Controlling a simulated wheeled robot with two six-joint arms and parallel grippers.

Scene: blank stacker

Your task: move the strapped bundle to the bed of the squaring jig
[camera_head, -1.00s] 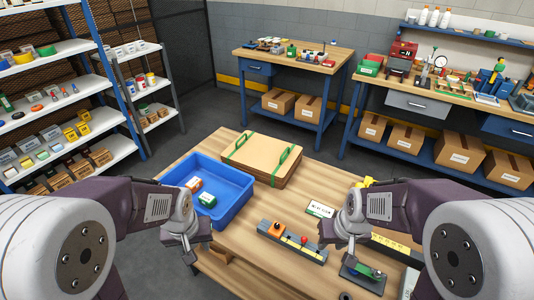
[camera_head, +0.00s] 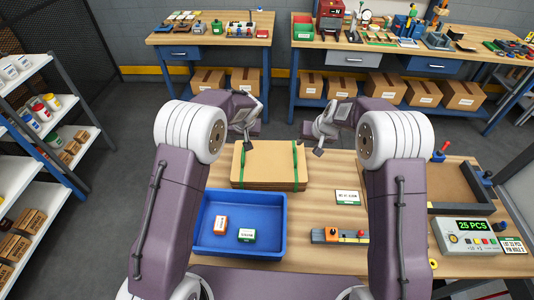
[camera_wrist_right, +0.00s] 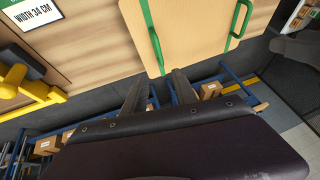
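The strapped bundle (camera_head: 262,165) is a stack of flat tan sheets with two green straps, lying on the wooden table. The squaring jig (camera_head: 460,208) stands at the table's right, with dark walls around a bare brown bed (camera_head: 450,186). My left gripper (camera_head: 248,136) is beyond the bundle's far edge, empty as far as shows; its finger gap is not clear. My right gripper (camera_head: 317,147) is near the bundle's far right corner. In the right wrist view its fingers (camera_wrist_right: 158,88) are apart with nothing between them, beside the bundle (camera_wrist_right: 190,25).
A blue tray (camera_head: 208,245) with two small boxes sits in front of the bundle. A sign card (camera_head: 348,197) and a bar-shaped fixture (camera_head: 340,236) lie between bundle and jig. A counter box (camera_head: 468,238) stands before the jig. A workbench (camera_head: 210,38) is behind.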

